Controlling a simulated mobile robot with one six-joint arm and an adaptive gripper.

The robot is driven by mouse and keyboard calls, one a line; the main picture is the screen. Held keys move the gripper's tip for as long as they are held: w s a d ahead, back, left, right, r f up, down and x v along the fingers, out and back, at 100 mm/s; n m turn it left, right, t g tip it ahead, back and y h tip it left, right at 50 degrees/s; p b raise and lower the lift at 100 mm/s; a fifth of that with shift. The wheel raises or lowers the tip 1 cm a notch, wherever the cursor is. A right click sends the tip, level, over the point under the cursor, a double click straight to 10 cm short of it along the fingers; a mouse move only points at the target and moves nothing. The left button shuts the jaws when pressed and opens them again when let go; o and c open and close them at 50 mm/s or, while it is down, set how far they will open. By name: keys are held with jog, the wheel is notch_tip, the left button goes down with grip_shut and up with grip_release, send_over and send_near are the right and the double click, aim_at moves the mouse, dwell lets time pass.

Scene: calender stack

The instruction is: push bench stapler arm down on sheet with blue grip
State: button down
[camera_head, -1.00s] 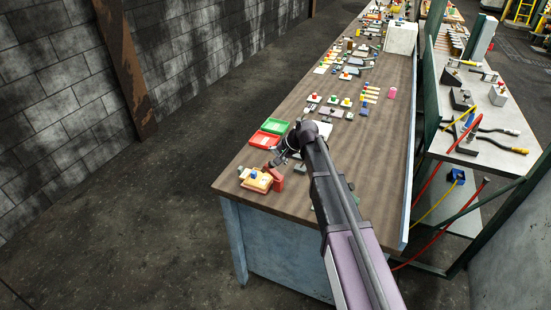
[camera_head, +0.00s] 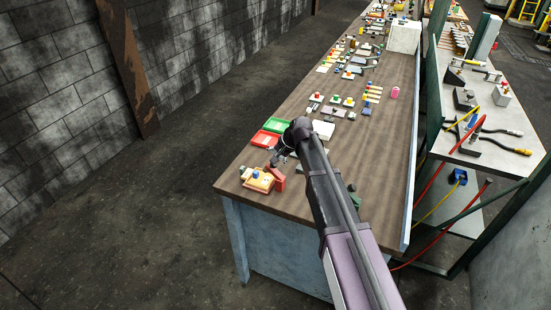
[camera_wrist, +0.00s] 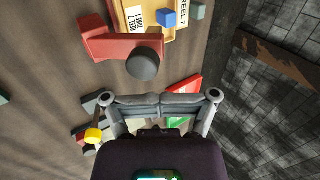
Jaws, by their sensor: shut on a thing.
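The red bench stapler (camera_head: 277,178) stands near the bench's front left corner. In the wrist view its red arm (camera_wrist: 110,46) ends in a round dark knob (camera_wrist: 143,66), just ahead of my gripper (camera_wrist: 160,104). The sheet with the blue grip (camera_wrist: 167,18) lies beside it, on a yellow-tan base with "REEL 7" labels; it also shows in the head view as a blue spot (camera_head: 256,174). My gripper's fingers are together, apart from the knob in the picture. What they hold cannot be made out. In the head view my gripper (camera_head: 281,160) hangs just behind the stapler.
Red (camera_head: 265,138) and green (camera_head: 277,125) trays lie beyond my gripper. A white block (camera_head: 324,130) stands beside my arm. Several small parts fill the bench's far end. Bare wood (camera_head: 375,150) lies right of my arm.

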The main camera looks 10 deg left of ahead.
jog(key=shift+w+a+f+h, duration=0.1)
jog(key=shift+a+f+h, duration=0.1)
jog(key=shift+a+h, duration=0.35)
jog(key=shift+d+r+p, duration=0.1)
jog(key=shift+d+p, duration=0.05)
jog(key=shift+p, duration=0.2)
dwell(1.3)
jog(key=s+d+r+p, duration=0.2)
jog(key=d+r+p, duration=0.6)
jog(key=r+p, duration=0.2)
jog(key=shift+d+r, duration=0.3)
dwell(0.4)
dwell(0.5)
